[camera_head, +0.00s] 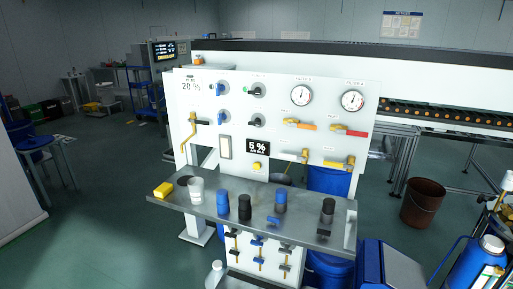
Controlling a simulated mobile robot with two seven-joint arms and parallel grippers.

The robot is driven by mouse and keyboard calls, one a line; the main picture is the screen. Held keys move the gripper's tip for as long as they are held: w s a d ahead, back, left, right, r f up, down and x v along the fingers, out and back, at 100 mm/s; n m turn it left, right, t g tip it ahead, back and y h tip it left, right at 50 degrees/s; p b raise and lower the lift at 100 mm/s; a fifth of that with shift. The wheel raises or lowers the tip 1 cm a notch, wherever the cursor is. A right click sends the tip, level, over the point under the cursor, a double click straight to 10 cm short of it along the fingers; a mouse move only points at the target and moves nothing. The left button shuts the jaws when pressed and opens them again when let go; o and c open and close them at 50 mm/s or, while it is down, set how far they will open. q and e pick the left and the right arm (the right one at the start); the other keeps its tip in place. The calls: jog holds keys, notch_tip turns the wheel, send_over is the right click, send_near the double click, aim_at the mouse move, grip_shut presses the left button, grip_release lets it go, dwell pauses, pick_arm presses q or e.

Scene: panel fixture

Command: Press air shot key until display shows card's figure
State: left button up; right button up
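A white upright panel (272,118) stands in the middle of the view. A card at its upper left (191,85) reads 20 %, with small print that I cannot make out. A black display (258,147) in the lower middle reads 5 %, with a smaller line under it too small to read. A small yellow key (257,165) sits just below the display, and nothing touches it. It looks like the air shot key, but I cannot read a label. Neither of my grippers shows in this view.
A grey shelf (175,200) juts out below the panel, holding a yellow block (163,190), a white cup (196,190) and several blue or black cylinders. Knobs, two gauges (302,96) and valve handles cover the panel. A brown bucket (423,203) stands right.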

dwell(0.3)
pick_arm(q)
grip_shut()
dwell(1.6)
